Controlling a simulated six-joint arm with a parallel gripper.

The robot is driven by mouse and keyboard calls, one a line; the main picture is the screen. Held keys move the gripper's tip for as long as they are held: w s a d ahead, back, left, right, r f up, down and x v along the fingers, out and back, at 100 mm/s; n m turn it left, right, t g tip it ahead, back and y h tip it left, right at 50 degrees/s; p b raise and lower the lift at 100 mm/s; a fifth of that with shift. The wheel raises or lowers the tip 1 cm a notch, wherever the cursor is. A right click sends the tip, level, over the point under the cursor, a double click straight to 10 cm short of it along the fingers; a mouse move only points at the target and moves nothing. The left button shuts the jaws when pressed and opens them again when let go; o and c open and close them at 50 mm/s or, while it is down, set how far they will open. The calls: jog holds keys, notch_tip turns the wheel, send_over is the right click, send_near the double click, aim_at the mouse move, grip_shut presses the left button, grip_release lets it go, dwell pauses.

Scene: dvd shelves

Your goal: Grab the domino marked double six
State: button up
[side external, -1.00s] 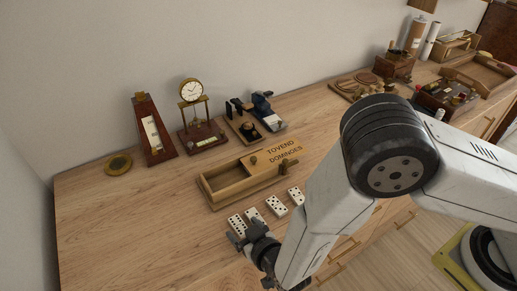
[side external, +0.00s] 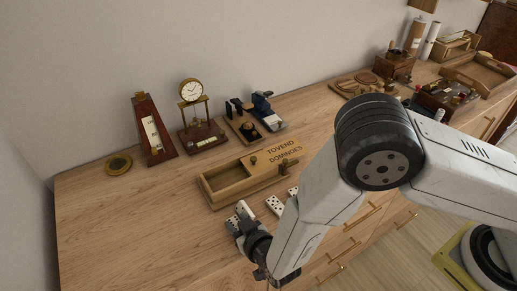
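White dominoes with black dots lie in a row on the wooden top in front of the dominoes box. One domino (side external: 274,205) lies flat right of my gripper, and another (side external: 293,191) is partly hidden by my arm. A white domino (side external: 243,209) shows just beyond my gripper's fingers. My gripper (side external: 238,226) is over the left end of the row, where the domino with the most dots lay, and covers most of that spot. I cannot tell whether the fingers hold a domino.
The open wooden dominoes box (side external: 228,190) stands behind the row. A metronome (side external: 154,130), a clock (side external: 198,115) and a round brass piece (side external: 118,164) stand farther back. The wooden top (side external: 130,225) is clear at left.

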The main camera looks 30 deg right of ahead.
jog(key=shift+s+d+f, duration=0.35)
jog(key=shift+d+f, duration=0.05)
jog(key=shift+f, duration=0.2)
grip_shut()
jog(key=shift+r, duration=0.1)
jog(key=shift+w+a+r, duration=0.1)
jog(key=shift+r, duration=0.7)
notch_tip(320, 180, up, 9)
jog(key=shift+f, duration=0.15)
jog(key=shift+w, duration=0.15)
